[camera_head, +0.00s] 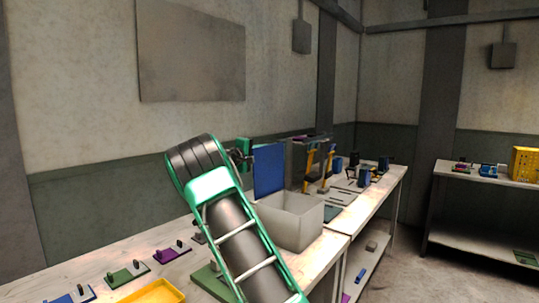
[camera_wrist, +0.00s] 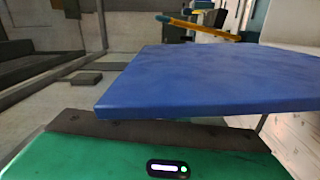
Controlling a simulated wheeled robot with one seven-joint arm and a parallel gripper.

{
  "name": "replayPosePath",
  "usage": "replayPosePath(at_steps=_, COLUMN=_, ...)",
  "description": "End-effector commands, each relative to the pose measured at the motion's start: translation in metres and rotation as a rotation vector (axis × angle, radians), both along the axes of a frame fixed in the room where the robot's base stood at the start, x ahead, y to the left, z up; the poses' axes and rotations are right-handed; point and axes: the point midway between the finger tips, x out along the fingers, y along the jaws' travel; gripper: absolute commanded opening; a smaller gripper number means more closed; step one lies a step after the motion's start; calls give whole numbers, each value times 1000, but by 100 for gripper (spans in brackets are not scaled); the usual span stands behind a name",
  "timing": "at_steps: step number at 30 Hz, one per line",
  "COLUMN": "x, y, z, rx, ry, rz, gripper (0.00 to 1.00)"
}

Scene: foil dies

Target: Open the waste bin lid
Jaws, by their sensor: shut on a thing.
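The waste bin (camera_head: 291,228) is a light grey open-topped box on the long bench. Its blue lid (camera_head: 268,168) stands about upright above the bin's back left rim, and the bin's mouth shows open. My gripper (camera_head: 244,154) is at the left edge of the lid and is shut on it; the fingertips are small and partly hidden in the head view. In the wrist view the lid (camera_wrist: 215,78) fills the middle as a flat blue panel just beyond my gripper's green body. The lid's hinge cannot be made out.
Small coloured dies, a purple one (camera_head: 171,254) and a green one (camera_head: 127,274), lie along the bench left of my arm. A yellow tray (camera_head: 155,292) is at the near edge. Tools with yellow-orange posts (camera_head: 309,166) stand behind the bin. Another bench (camera_head: 483,181) is at right.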

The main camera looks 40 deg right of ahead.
Motion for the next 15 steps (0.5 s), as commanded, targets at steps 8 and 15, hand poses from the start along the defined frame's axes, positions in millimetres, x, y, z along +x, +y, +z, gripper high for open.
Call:
replayPosePath(at_steps=8, x=-4, y=9, z=-3, rx=10, ry=-5, rz=12, gripper=0)
replayPosePath(at_steps=15, x=-2, y=12, z=-3, rx=11, ry=-4, rz=15, gripper=15)
